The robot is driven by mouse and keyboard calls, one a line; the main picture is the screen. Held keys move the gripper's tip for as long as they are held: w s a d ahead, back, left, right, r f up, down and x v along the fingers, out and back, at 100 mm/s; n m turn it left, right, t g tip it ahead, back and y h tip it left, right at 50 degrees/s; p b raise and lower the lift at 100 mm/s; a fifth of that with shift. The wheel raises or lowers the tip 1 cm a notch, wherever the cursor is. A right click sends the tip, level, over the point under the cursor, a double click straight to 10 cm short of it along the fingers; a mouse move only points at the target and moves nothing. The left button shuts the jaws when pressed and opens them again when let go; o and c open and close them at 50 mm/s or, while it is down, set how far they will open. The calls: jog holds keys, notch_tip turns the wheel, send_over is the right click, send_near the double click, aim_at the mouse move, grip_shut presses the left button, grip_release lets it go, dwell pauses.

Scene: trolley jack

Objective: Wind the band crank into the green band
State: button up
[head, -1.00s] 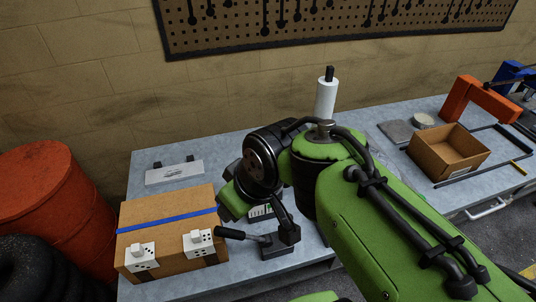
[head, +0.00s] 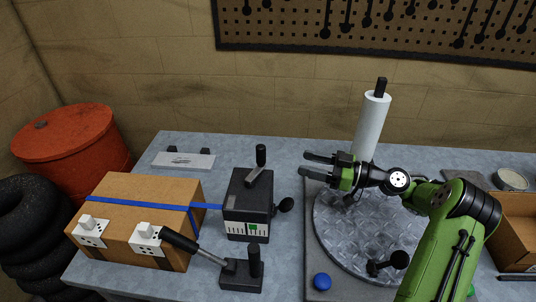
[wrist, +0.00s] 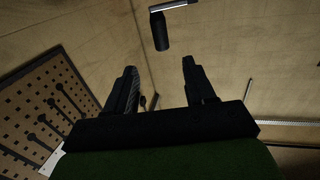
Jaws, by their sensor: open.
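The band crank (head: 257,170) has an upright black grip on a short grey arm, on top of a black box (head: 240,195). The box front has a white striped scale with a green band (head: 253,228); a pointer is too small to tell.
The carton (head: 150,205) carries two white socket-like blocks. A black lever unit (head: 241,273) stands in front of the crank box, and a black knob (head: 285,205) juts from its right. A round metal plate (head: 345,255) and a white roll (head: 371,125) stand right.

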jog(key=x, duration=1.6)
grip_shut()
